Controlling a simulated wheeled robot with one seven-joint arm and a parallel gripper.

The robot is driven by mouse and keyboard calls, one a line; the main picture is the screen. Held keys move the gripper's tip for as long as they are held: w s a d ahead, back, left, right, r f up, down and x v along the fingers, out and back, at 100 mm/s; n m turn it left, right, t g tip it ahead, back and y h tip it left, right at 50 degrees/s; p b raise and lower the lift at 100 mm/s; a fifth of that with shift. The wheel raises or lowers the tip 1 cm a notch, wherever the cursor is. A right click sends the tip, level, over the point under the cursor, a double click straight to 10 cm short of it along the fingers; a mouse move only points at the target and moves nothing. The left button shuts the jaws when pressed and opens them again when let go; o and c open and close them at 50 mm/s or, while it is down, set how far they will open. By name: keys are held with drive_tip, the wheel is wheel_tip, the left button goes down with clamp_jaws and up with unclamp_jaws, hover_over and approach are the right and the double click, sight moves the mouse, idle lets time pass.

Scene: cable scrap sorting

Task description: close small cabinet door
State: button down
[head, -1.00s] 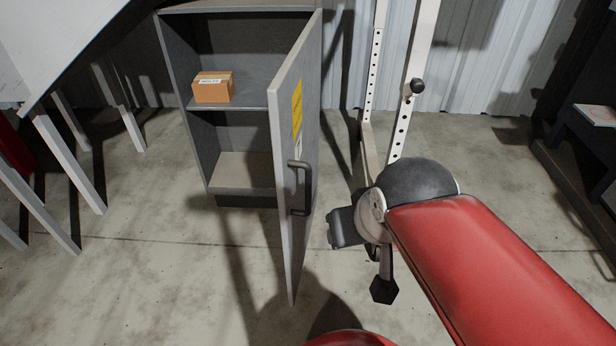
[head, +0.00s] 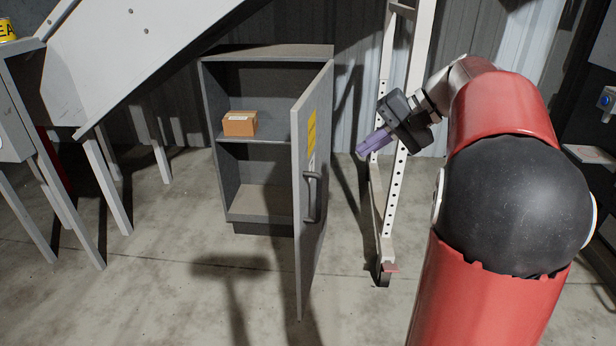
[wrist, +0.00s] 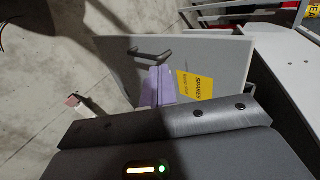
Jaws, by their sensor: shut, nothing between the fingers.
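The small grey cabinet (head: 212,120) stands on the floor left of centre in the head view. Its door (head: 303,235) is hinged on the right and swung wide open toward me. The door has a dark bar handle (head: 311,197) and a yellow label (head: 311,133) on its outer face. My gripper (head: 365,147) is to the right of the door, at about the label's height, with its purple fingers shut and empty. In the wrist view the purple fingers (wrist: 158,86) point toward the outer face of the door (wrist: 215,58), between the handle (wrist: 150,54) and the label (wrist: 197,87). I cannot tell whether they touch it.
An orange-brown box (head: 240,124) sits on the cabinet's shelf (head: 262,138). A white perforated upright frame (head: 396,200) stands right of the door, close to my gripper. White-legged furniture (head: 105,185) stands at the left. The floor in front of the cabinet is clear.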

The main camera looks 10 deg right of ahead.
sight(299, 175)
drive_tip(key=x, duration=0.4)
drive_tip(key=r+b+x, duration=0.1)
drive_tip(key=x, duration=0.3)
drive_tip(key=a+x, duration=0.1)
drive_tip(key=x, duration=0.3)
drive_tip(key=shift+w+a+r, duration=0.1)
drive_tip(key=shift+w+r, duration=0.1)
drive_tip(key=shift+w, duration=0.25)
drive_tip(key=shift+w+a, duration=0.25)
drive_tip(key=shift+a, duration=0.25)
